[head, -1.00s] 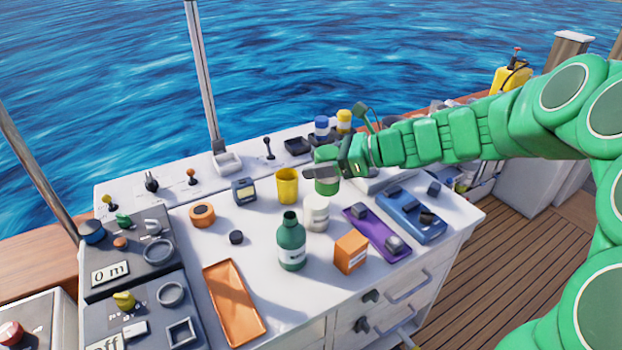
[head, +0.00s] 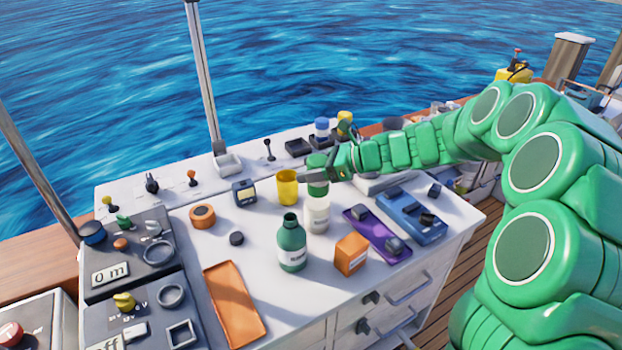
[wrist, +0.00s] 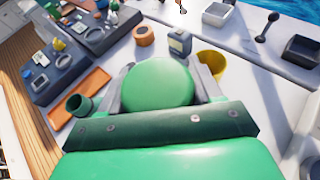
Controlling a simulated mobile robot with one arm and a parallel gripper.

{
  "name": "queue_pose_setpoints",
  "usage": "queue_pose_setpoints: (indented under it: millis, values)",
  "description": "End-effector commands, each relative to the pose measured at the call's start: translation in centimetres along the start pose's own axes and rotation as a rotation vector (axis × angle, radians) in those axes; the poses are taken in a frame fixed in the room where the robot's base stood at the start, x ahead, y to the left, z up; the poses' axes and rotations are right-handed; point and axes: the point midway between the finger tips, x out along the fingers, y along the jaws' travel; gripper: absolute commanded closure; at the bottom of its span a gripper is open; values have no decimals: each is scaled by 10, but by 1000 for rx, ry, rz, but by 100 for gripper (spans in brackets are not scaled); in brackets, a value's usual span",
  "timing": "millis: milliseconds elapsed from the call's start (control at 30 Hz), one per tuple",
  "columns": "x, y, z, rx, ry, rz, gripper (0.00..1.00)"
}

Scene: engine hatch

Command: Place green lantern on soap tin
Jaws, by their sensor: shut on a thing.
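The green lantern (head: 317,189) looks like a green cylinder between the fingers of my gripper (head: 314,176). My gripper is shut on it, with a grey finger across its middle. In the wrist view its rounded green top (wrist: 158,82) fills the space between the two fingers. It is behind the white jar (head: 317,214), which hides its lower end, so I cannot tell how high it is above the counter. I cannot tell surely which thing is the soap tin; a labelled orange box (head: 350,254) and a dark blue labelled box (head: 244,192) stand on the counter.
A yellow cup (head: 287,188) stands just left of the gripper. A green bottle (head: 291,246) stands in front. Purple (head: 375,232) and blue (head: 412,216) trays lie at right, an orange tray (head: 234,303) at front left. The counter around the black knob (head: 236,238) is mostly clear.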

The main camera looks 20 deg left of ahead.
Motion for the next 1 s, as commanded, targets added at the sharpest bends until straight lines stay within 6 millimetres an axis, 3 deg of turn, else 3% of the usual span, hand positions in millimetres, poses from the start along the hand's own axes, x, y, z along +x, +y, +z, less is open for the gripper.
queue_pose_setpoints:
  millis: [167,400,800,833,1000]
  values:
    - [5,-5,-6,1,0,0,73]
    - [16,-5,-31,0,0,-1,73]
    - [17,-5,-35,-1,0,-1,73]
    - [17,-5,-35,-1,0,-1,33]
    - [17,-5,-35,-1,0,-1,11]
